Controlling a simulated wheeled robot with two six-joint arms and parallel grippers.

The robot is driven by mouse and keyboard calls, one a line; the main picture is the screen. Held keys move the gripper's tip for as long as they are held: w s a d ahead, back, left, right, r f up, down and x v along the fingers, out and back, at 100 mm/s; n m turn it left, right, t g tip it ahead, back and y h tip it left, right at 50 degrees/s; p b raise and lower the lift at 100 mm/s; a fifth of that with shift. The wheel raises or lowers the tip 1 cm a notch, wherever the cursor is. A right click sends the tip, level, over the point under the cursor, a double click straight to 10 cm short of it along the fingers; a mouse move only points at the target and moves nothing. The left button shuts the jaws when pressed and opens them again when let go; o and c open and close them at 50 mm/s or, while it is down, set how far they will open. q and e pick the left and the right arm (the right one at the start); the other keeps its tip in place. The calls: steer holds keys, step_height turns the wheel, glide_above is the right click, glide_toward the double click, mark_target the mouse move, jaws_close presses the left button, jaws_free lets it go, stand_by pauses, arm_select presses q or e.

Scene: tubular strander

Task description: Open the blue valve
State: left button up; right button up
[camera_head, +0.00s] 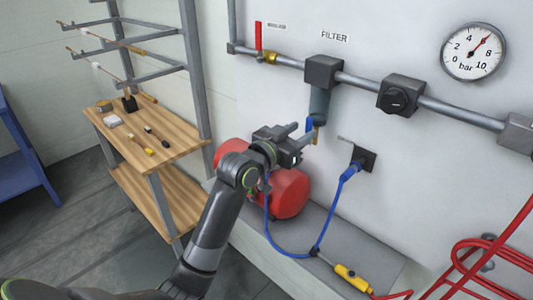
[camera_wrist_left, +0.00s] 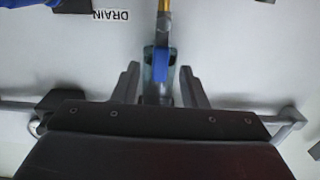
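The blue valve is a small blue lever (camera_head: 309,125) on the drain fitting under the grey filter bowl (camera_head: 319,102). In the left wrist view the blue lever (camera_wrist_left: 160,62) stands upright in the picture, between the two fingers and in line with the fitting. My left gripper (camera_head: 304,132) is at the lever in the head view. In its wrist view the left gripper (camera_wrist_left: 159,75) is open, one finger on each side of the lever, with visible gaps. Part of the lever is hidden by a finger in the head view. My right gripper is not in view.
A red tank (camera_head: 288,192) lies below my left gripper. A blue hose (camera_head: 271,232) hangs from a black wall socket (camera_head: 364,158) to the right. A wooden workbench (camera_head: 183,132) with tools stands to the left. A red-handled valve (camera_head: 258,37) is above on the pipe.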

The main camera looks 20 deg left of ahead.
arm_select(q)
steer(key=b+v, duration=0.1)
steer(key=v, duration=1.4)
steer(key=shift+s+b, duration=0.25)
steer(key=shift+b, duration=0.15)
steer(key=shift+a, duration=0.1)
